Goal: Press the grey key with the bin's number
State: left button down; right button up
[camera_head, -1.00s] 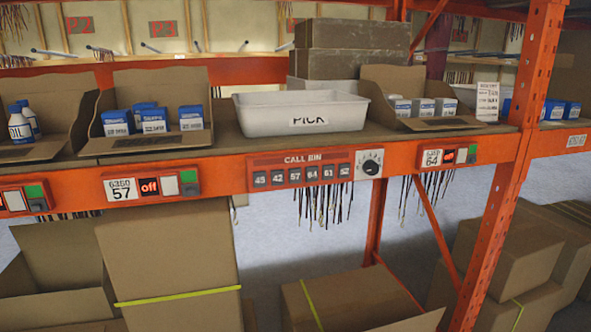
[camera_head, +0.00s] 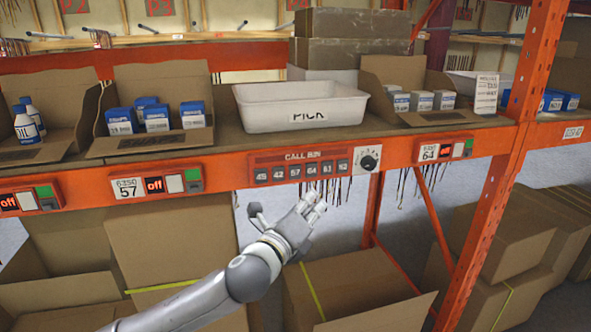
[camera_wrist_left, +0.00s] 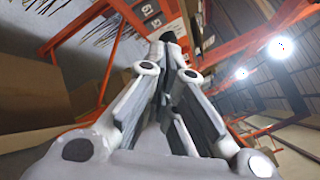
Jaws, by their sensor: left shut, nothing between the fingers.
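An orange-red panel marked CALL BIN (camera_head: 300,156) is on the front of the shelf beam. It carries a row of small grey keys; they read about 45, 42, 57 (camera_head: 295,171), 64 (camera_head: 311,169), 61 (camera_head: 327,168) and a last one too blurred to read. A dial (camera_head: 370,158) sits at its right end. My left gripper (camera_head: 317,199) is shut and empty, below the row near keys 64 and 61 in the picture. In the left wrist view the shut fingertips (camera_wrist_left: 168,40) point toward the panel's keys (camera_wrist_left: 153,15); I cannot tell any contact. My right gripper is out of view.
Bin labels 57 (camera_head: 128,188) and 64 (camera_head: 430,152) are on the beam, each beside buttons. A white PICK tray (camera_head: 295,122) stands above the panel, between open cartons of blue boxes. Cables hang behind; cardboard boxes (camera_head: 350,285) stand below. An orange upright (camera_head: 500,190) rises at right.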

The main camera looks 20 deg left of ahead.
aim_at(295, 172)
pick_arm(q)
jog(key=shift+w, duration=0.1)
jog(key=w+a+b, duration=0.1)
jog(key=w+a, duration=0.4)
jog(key=w, duration=0.2)
dwell(0.5)
jog(key=shift+w, duration=0.1)
dwell(0.7)
dwell(0.6)
jog(key=shift+w+a, duration=0.2)
jog(key=shift+w, duration=0.15)
